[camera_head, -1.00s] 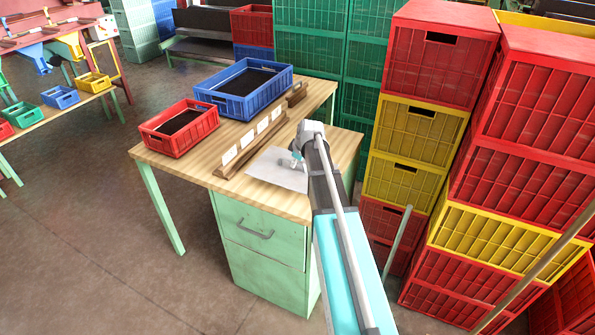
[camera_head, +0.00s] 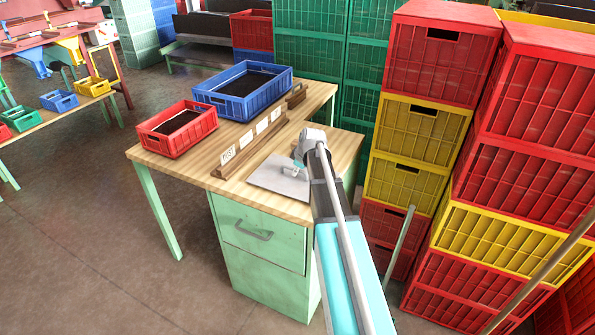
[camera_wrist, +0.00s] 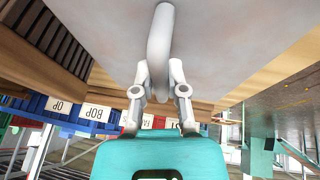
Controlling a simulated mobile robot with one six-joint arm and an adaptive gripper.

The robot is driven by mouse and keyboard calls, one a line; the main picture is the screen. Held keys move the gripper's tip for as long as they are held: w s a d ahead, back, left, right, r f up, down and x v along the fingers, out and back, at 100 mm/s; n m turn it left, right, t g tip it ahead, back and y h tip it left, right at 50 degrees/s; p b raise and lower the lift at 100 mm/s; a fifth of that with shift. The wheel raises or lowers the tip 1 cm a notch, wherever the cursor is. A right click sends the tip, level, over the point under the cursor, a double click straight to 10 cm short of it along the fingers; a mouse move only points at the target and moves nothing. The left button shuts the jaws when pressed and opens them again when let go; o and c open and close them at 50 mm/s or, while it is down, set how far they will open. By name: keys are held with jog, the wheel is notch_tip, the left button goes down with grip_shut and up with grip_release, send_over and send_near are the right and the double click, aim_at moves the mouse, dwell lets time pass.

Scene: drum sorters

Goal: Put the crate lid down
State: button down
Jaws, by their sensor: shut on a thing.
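The crate lid (camera_head: 270,178) is a flat grey plate with a loop handle. In the head view it is over the right part of the wooden table, in front of the wooden rack. I cannot tell whether it touches the tabletop. My gripper (camera_head: 296,170) is above it at the handle; my arm hides its right side. In the wrist view the lid (camera_wrist: 240,45) fills the upper part. My gripper (camera_wrist: 160,78) is shut on the lid's grey handle (camera_wrist: 162,35).
The wooden rack (camera_head: 240,160) with white label cards stands left of the lid on the table (camera_head: 200,172). A red crate (camera_head: 178,142) and a blue crate (camera_head: 235,105) stand behind it. Tall red and yellow crate stacks (camera_head: 412,135) rise close on the right.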

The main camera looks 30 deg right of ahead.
jog(key=shift+f, duration=0.2)
jog(key=c, duration=0.7)
grip_release()
jog(key=shift+r, duration=0.1)
jog(key=shift+r, duration=0.1)
jog(key=p+v, duration=1.1)
jog(key=v, duration=0.1)
dwell(0.4)
jog(key=shift+s+a+f+m+g+h, duration=0.25)
jog(key=shift+s+a+m+g, duration=0.85)
jog(key=shift+s+a, duration=2.65)
jog(key=shift+s+a+f+m+g+h, duration=0.15)
jog(key=shift+s+a+f+m+g, duration=0.3)
jog(key=shift+s+a+m, duration=2.2)
jog(key=shift+s+a+f+m+g+h, duration=0.25)
jog(key=shift+s+a+g, duration=0.6)
jog(key=shift+s+a, duration=4)
